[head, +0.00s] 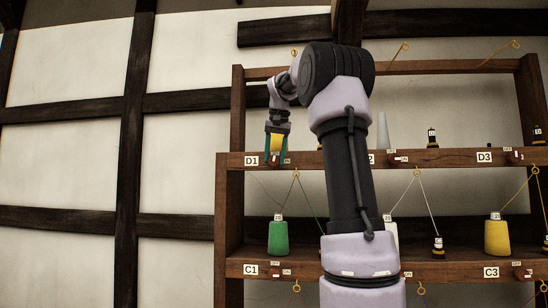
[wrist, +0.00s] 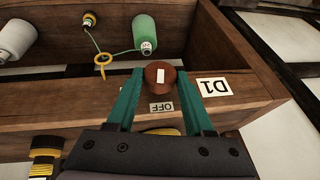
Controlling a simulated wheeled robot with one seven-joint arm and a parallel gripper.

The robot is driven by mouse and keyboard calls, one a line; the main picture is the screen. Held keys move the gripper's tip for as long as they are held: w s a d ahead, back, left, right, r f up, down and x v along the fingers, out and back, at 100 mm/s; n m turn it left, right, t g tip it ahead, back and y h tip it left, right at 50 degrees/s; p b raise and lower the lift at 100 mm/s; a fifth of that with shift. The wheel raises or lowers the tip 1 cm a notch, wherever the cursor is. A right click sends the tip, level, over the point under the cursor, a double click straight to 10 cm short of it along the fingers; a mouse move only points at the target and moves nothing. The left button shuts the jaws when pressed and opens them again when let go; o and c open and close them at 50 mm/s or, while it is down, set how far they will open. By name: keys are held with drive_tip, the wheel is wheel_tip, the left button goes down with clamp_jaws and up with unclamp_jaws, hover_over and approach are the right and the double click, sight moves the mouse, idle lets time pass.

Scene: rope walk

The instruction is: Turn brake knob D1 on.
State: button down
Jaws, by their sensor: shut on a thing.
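Brake knob D1 (wrist: 151,88) is a round reddish-brown knob with a white mark, on the front of a wooden rail. My gripper (wrist: 160,76) has its two teal fingers shut on it, one on either side, in the wrist view. The white mark runs up and down in that view, in line with the OFF plate (wrist: 161,107). The D1 label (wrist: 215,87) is just right of the knob, upside down.
The wooden rack (head: 235,200) carries more labelled knobs, including D3 (head: 484,157), C1 (head: 251,269) and C3 (head: 491,272). A green spool (head: 278,238) and a yellow spool (head: 497,237) stand on the lower shelf with cords running up. My arm hides the rack's middle.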

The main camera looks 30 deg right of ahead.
drive_tip(key=t+y, duration=0.2)
drive_tip(key=shift+s+d+f+m+y, duration=0.1)
drive_tip(key=shift+s+d+m+y, duration=0.1)
drive_tip(key=shift+d+m+y, duration=0.15)
drive_tip(key=shift+s+d+f+m+t+y, duration=0.1)
drive_tip(key=shift+m+t+y, duration=0.15)
drive_tip(key=shift+t+y, duration=0.35)
drive_tip(key=shift+s+d+f+m+t+y, duration=0.1)
drive_tip(key=shift+m+t+y, duration=0.1)
drive_tip(key=shift+t+y, duration=0.4)
drive_tip(key=shift+d+f+m+t+y, duration=0.15)
drive_tip(key=shift+m+t+y, duration=0.25)
drive_tip(key=shift+t+y, duration=0.55)
drive_tip(key=shift+a+f+m+t+y, duration=0.1)
drive_tip(key=shift+f+m+t+y, duration=0.25)
drive_tip(key=shift+t+y, duration=0.5)
drive_tip(key=shift+d+f+m+t+y, duration=0.15)
drive_tip(key=shift+m+t+y, duration=0.3)
drive_tip(key=shift+t+y, duration=0.5)
drive_tip(key=shift+a, duration=0.1)
drive_tip(key=shift+c, duration=1.6)
unclamp_jaws()
drive_tip(key=v, duration=1)
drive_tip(key=shift+s+d+f, duration=0.15)
drive_tip(key=shift+s+d, duration=0.05)
drive_tip(key=shift+s, duration=0.15)
